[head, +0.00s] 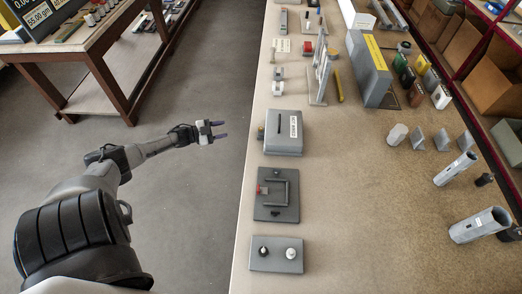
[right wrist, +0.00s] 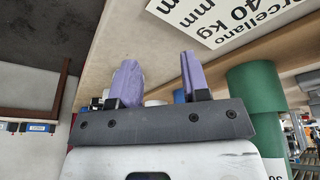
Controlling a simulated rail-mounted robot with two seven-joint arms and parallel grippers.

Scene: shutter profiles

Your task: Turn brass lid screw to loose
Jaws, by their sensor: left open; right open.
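I cannot make out a brass lid screw in either view. In the head view a grey lidded box (head: 283,143) with a white label and a dark bar on top sits near the bench's left edge. My right gripper (right wrist: 160,73) shows only in the right wrist view. Its purple fingers are apart with nothing between them.
On the bench (head: 350,210), a dark plate with a frame (head: 276,207) and a plate with two knobs (head: 276,262) lie nearer. Upright grey panels (head: 320,70) stand farther back. Grey tubes (head: 478,226) lie at right. A green cylinder (right wrist: 258,95) is beside my right gripper.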

